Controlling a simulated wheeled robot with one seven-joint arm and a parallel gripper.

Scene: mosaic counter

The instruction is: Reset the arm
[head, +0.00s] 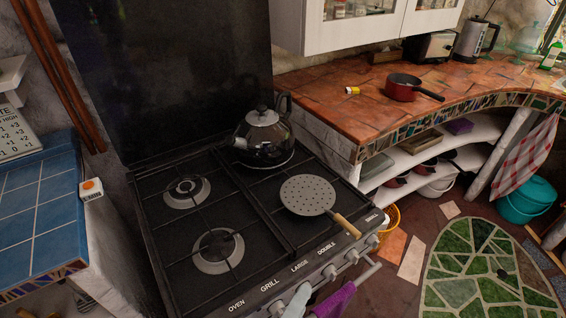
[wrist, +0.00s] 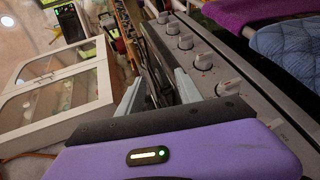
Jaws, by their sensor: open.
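My gripper (wrist: 158,78) shows in the wrist view, with its two pale fingers spread apart and nothing visible between them. The purple hand body (wrist: 215,150) with a lit strip fills the bottom of that view. The stove's front panel with white knobs (wrist: 195,64) lies beyond and to the right of the fingers, in a tilted view. I cannot tell how far the fingers are from it.
The stove (head: 150,235) carries a kettle (head: 263,137) and a perforated skimmer (head: 308,194). A purple cloth (head: 335,300) hangs at its front, also seen in the wrist view (wrist: 240,12). A red pan (head: 401,88) sits on the tiled counter. A blue-tiled counter (head: 35,200) stands left.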

